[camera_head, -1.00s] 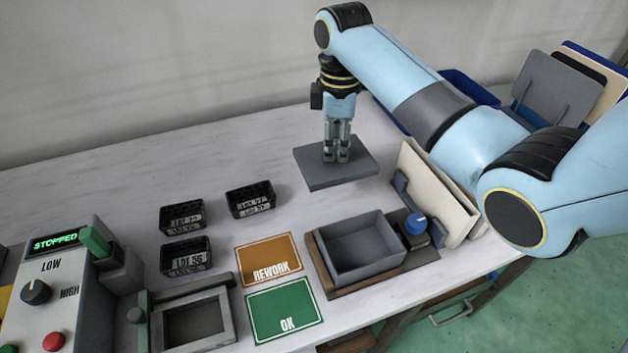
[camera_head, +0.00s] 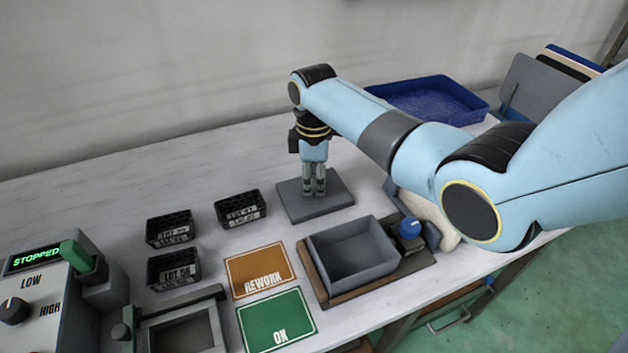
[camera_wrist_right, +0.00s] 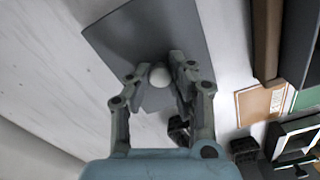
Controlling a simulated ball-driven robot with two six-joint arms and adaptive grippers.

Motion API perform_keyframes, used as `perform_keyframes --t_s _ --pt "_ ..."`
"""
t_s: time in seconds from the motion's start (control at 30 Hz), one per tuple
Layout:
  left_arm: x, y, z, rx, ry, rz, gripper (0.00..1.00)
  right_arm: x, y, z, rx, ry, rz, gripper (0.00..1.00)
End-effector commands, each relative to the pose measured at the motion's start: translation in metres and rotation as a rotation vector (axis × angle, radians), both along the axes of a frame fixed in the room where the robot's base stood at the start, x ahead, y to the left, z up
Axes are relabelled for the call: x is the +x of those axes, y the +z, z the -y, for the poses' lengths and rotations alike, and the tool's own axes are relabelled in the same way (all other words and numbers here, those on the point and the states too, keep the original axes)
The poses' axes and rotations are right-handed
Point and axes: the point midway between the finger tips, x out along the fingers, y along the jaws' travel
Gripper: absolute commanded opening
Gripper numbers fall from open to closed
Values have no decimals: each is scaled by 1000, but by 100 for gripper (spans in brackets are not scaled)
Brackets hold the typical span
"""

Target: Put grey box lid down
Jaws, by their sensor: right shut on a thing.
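The grey lid (camera_head: 338,194) is a flat square panel, held level at or just above the white table behind the grey box; I cannot tell if it touches the table. My right gripper (camera_head: 314,190) points straight down over its middle and is shut on its knob. In the right wrist view, the pale round knob (camera_wrist_right: 160,76) sits between the two fingers, with the lid (camera_wrist_right: 150,30) beyond. The open grey box (camera_head: 352,262) stands on a brown base, empty as far as I see. My left gripper is not in view.
Several small black crates (camera_head: 173,268) stand to the left. An orange REWORK mat (camera_head: 258,262) and a green OK mat (camera_head: 262,328) lie left of the box. A blue knob (camera_head: 410,228) stands right of it. A blue tray (camera_head: 430,100) lies at the back.

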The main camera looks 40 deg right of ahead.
Motion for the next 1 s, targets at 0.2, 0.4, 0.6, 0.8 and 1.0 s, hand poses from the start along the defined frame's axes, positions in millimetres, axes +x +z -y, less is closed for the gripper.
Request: perform_keyframes --t_s 0.2,0.4,0.6,0.8,1.0 --pt "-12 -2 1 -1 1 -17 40 0 -3 0 0 0 0 0" --pt "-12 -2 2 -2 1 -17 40 0 -2 0 0 0 0 42" --pt "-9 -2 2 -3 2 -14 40 0 -2 0 0 0 0 42" --pt "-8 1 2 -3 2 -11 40 1 11 0 -1 0 3 42" --pt "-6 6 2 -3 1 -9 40 1 54 0 -1 1 5 42"
